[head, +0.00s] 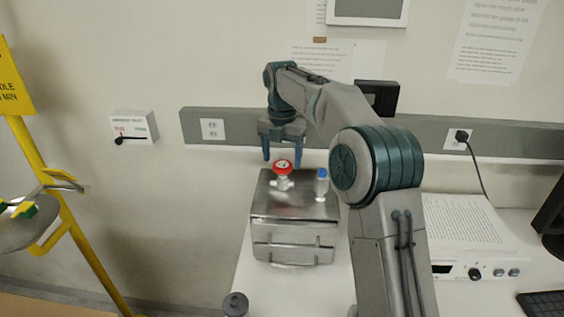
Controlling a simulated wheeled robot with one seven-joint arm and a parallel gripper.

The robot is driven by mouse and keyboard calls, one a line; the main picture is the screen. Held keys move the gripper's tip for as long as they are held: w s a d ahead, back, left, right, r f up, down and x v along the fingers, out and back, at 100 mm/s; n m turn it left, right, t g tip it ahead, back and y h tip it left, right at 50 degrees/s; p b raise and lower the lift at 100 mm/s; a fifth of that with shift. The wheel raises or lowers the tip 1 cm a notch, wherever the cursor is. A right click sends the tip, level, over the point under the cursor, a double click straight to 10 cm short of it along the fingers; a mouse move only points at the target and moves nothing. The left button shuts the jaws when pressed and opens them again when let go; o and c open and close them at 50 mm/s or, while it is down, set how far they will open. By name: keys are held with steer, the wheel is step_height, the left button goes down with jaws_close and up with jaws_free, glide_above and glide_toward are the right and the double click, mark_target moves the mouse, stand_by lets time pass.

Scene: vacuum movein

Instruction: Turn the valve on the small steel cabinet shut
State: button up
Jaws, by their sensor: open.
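The small steel cabinet (293,230) stands on the white bench in the head view. On its top is a valve with a round red handwheel (282,167) on a white body. A second, blue-topped fitting (322,180) stands to its right. My gripper (283,157) points down above the cabinet, with its two dark blue fingers apart and empty. The fingertips are to the left and right of the red handwheel in the picture, seemingly a little above or behind it. I cannot tell whether they touch it.
A white instrument (462,240) with knobs stands on the bench at the right, near a keyboard (543,303) and monitor. A dark round knob (236,303) is at the bench's front left. A yellow stand (62,215) is at the far left. A grey wall rail runs behind.

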steer(key=shift+f, duration=0.95)
steer(key=c, duration=1)
